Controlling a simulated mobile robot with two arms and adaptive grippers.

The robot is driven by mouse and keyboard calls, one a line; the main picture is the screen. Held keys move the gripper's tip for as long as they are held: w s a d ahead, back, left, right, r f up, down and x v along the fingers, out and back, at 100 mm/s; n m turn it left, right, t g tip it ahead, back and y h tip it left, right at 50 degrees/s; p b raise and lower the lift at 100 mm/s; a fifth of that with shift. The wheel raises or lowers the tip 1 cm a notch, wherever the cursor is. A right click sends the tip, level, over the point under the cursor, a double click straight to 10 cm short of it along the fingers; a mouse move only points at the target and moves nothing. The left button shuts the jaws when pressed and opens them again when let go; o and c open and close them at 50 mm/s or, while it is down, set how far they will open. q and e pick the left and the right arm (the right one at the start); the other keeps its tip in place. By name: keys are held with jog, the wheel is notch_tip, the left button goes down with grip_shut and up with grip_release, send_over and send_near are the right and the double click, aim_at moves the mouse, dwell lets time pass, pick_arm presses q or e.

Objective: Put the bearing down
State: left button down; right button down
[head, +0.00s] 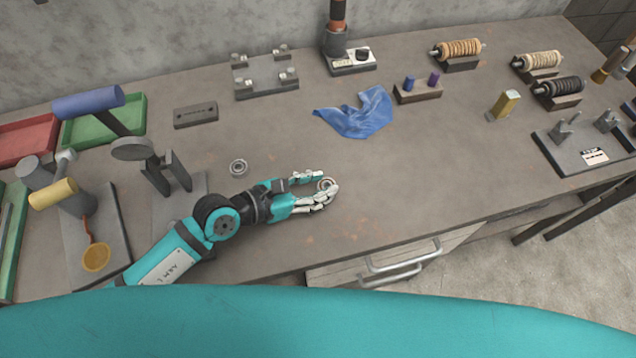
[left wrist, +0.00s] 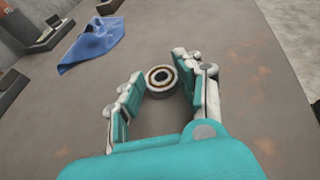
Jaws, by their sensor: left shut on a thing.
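My left gripper (head: 321,187) reaches over the middle of the bench and is shut on a bearing (head: 327,183). The bearing is a small steel ring with a dark centre. In the left wrist view the bearing (left wrist: 161,80) sits between the two finger pads near their tips, with its round face showing. I cannot tell whether it touches the bench top or is slightly above it. A second, similar bearing (head: 238,167) lies on the bench to the left of the gripper. My right gripper is not in view.
A blue cloth (head: 360,115) lies beyond the gripper. A grey plate with posts (head: 265,77) and a dark block (head: 195,115) are farther back. A press-like tool (head: 160,165) stands left. Bench space right of the gripper is clear; drawers (head: 400,262) are at the front edge.

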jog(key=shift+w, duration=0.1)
pick_arm(q)
jog(key=c, duration=1.3)
grip_release()
jog(key=shift+f, duration=0.1)
jog(key=o, duration=0.4)
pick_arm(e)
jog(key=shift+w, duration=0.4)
pick_arm(q)
jog(key=shift+a, duration=0.1)
jog(key=b+v, duration=0.2)
jog(key=v, duration=0.8)
jog(key=shift+s+a, duration=0.25)
jog(key=shift+s+a+r, duration=0.25)
jog(key=shift+a+r, duration=0.15)
jog(key=shift+r, duration=0.05)
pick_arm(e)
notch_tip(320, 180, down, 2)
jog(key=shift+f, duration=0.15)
